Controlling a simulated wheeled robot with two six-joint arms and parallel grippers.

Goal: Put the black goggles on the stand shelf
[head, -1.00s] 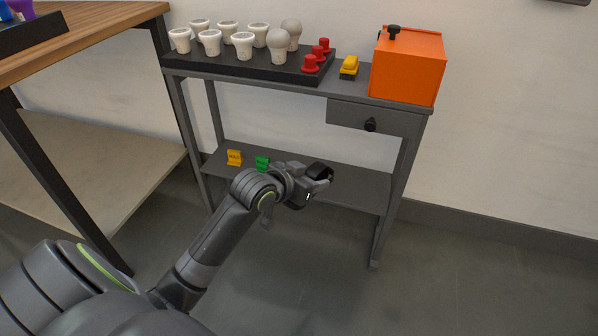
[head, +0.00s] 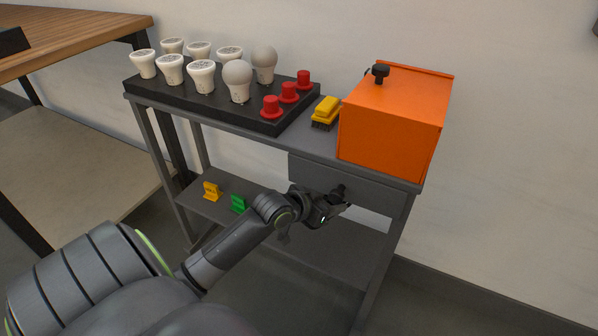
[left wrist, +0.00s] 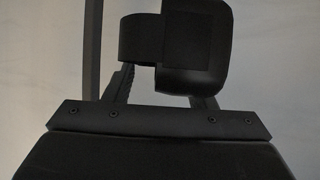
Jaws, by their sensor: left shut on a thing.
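The black goggles (left wrist: 195,50) sit between the fingers of my left gripper (left wrist: 162,88) in the left wrist view; their dark band and broad dark face show. In the head view my left gripper (head: 328,207) is shut on them in front of the grey stand, below its drawer front (head: 382,196). The goggles are hard to tell from the dark drawer knob there. The stand shelf (head: 352,250) is the lower board, partly hidden behind my left arm. My right gripper is out of view.
A yellow sign (head: 211,191) and a green sign (head: 238,204) stand on the shelf's left part. On the stand top are a black tray (head: 190,101) with several bulbs and red pieces, a yellow brush (head: 326,110) and an orange box (head: 392,125). A wooden table (head: 75,40) is at left.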

